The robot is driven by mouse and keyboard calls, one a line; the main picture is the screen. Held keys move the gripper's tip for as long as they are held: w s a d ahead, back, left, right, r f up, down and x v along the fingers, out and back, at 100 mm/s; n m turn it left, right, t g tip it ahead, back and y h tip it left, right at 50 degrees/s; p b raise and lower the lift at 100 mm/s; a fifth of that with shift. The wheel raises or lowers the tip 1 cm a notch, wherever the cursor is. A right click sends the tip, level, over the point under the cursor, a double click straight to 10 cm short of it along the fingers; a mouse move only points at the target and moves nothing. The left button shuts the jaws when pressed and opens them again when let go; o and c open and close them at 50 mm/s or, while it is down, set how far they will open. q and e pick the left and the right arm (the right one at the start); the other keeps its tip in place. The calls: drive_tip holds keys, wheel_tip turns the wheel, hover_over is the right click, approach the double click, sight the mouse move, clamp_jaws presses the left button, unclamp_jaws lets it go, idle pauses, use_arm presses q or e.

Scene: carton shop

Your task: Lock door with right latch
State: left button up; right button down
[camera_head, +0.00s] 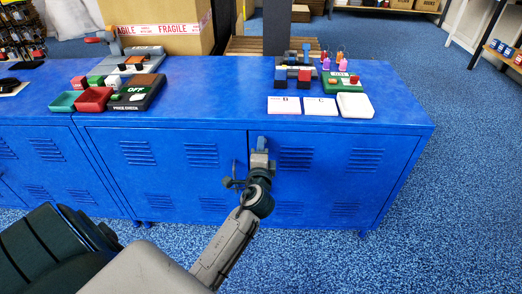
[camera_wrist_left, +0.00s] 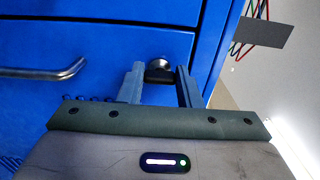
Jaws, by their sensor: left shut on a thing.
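The blue cabinet's right door (camera_head: 350,170) looks closed, flush with the front. My left gripper (camera_head: 260,145) is at the top of the seam between the doors, just below the cabinet top, and hides the latch in the head view. In the left wrist view a small round metal latch knob (camera_wrist_left: 158,64) sits near the cabinet's edge. The fingers of my left gripper (camera_wrist_left: 159,78) are on both sides of it, shut on it. I cannot tell which way the latch is turned. My right gripper is not in view.
A metal bar handle (camera_wrist_left: 50,73) is on the blue front, left of the knob in the wrist view. The blue floor (camera_head: 460,190) at right is clear.

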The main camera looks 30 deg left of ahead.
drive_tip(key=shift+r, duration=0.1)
use_arm(q)
drive_tip(key=o, duration=1)
drive_tip(key=shift+s, duration=0.1)
drive_tip(key=v, duration=1)
drive_tip(key=shift+s+d, duration=0.15)
drive_tip(key=shift+s, duration=0.15)
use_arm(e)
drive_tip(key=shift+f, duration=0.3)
